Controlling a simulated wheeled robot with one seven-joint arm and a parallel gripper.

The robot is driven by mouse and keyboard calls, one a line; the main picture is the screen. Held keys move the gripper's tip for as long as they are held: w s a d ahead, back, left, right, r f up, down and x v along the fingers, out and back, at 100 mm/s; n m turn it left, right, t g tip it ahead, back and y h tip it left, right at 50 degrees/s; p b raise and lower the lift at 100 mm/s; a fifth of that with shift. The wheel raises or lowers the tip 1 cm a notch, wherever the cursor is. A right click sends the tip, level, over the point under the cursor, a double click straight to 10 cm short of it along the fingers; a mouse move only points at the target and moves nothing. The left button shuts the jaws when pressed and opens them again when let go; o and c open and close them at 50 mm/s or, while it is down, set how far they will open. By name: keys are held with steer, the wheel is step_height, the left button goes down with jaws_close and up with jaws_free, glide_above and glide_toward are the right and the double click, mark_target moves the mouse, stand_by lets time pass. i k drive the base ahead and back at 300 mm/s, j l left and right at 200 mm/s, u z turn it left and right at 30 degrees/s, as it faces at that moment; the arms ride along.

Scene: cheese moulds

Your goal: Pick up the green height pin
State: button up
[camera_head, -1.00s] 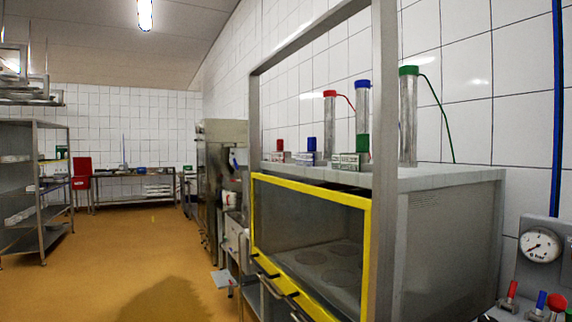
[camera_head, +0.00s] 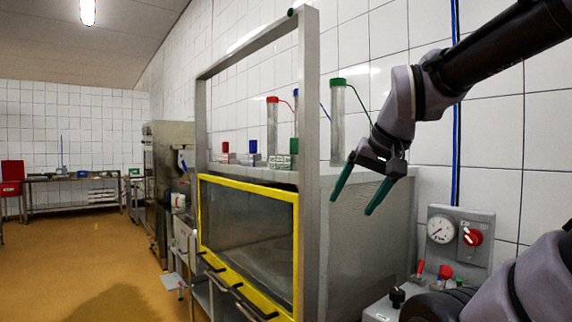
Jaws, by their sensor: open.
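Several green-topped things show, and I cannot tell for sure which is the height pin. A small green pin (camera_head: 294,146) stands upright in a low block on top of the grey cabinet (camera_head: 345,262), partly behind the frame post. A tall clear cylinder with a green cap (camera_head: 337,82) stands to its right. A small green knob (camera_head: 459,282) shows low on the right by the gauge box. My gripper (camera_head: 351,207) is open and empty, its two dark green fingers pointing down-left in front of the cabinet's right end. It is apart from all these.
A metal frame post (camera_head: 309,120) rises in front of the cabinet. Red (camera_head: 225,147) and blue (camera_head: 253,147) pins and more capped cylinders share its top. A gauge box (camera_head: 460,235) stands right. Open orange floor (camera_head: 100,260) lies left.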

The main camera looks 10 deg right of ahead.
mark_target(294, 142)
steer(key=i+j+z, duration=0.15)
steer(key=j, duration=0.15)
steer(key=i+j+z, duration=0.1)
steer(key=j, duration=0.25)
steer(key=i+j+z, duration=0.15)
steer(key=j, duration=0.2)
steer(key=i+j+z, duration=0.1)
steer(key=j, duration=0.25)
